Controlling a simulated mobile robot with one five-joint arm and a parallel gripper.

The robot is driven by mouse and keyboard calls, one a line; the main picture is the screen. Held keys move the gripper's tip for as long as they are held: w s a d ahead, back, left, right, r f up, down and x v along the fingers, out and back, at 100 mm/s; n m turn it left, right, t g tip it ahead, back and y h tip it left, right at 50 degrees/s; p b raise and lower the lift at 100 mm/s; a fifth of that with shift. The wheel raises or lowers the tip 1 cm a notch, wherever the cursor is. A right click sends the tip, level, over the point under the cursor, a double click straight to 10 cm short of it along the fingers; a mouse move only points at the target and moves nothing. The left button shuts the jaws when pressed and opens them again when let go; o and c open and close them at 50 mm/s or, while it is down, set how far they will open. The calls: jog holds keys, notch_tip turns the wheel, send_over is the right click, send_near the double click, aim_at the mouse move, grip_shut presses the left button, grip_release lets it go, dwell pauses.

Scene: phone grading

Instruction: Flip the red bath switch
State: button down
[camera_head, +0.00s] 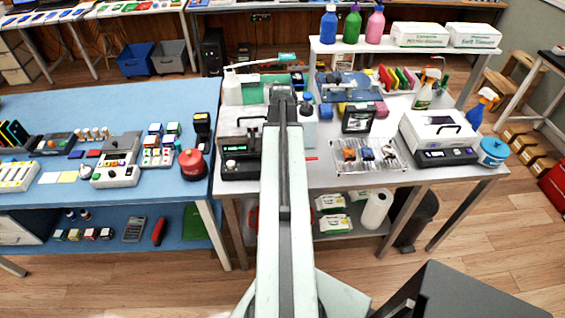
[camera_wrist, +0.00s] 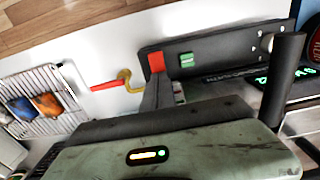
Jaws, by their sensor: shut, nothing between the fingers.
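The red switch (camera_wrist: 156,62) sits on a dark panel (camera_wrist: 215,48) in the wrist view, beside a green switch (camera_wrist: 187,60). My gripper (camera_wrist: 160,84) is shut and empty, its dark tip directly beside the red switch; I cannot tell whether they touch. The bath's lit green display (camera_wrist: 262,82) shows at the right. In the head view the bath is a pale box (camera_head: 232,124) with a dark front unit (camera_head: 240,168) on the grey table. My arm hides the switches and my gripper there.
A red-handled tool with a yellow hook (camera_wrist: 125,80) lies near the panel. A wire tray (camera_head: 370,155) with small parts is to the right. A dark upright bar (camera_wrist: 287,75) stands close to my gripper.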

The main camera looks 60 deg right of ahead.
jog(key=shift+f+b, duration=0.75)
jog(key=shift+f, duration=0.05)
jog(key=shift+r, duration=0.1)
notch_tip(320, 180, up, 7)
jog(key=p, duration=0.7)
dwell(0.5)
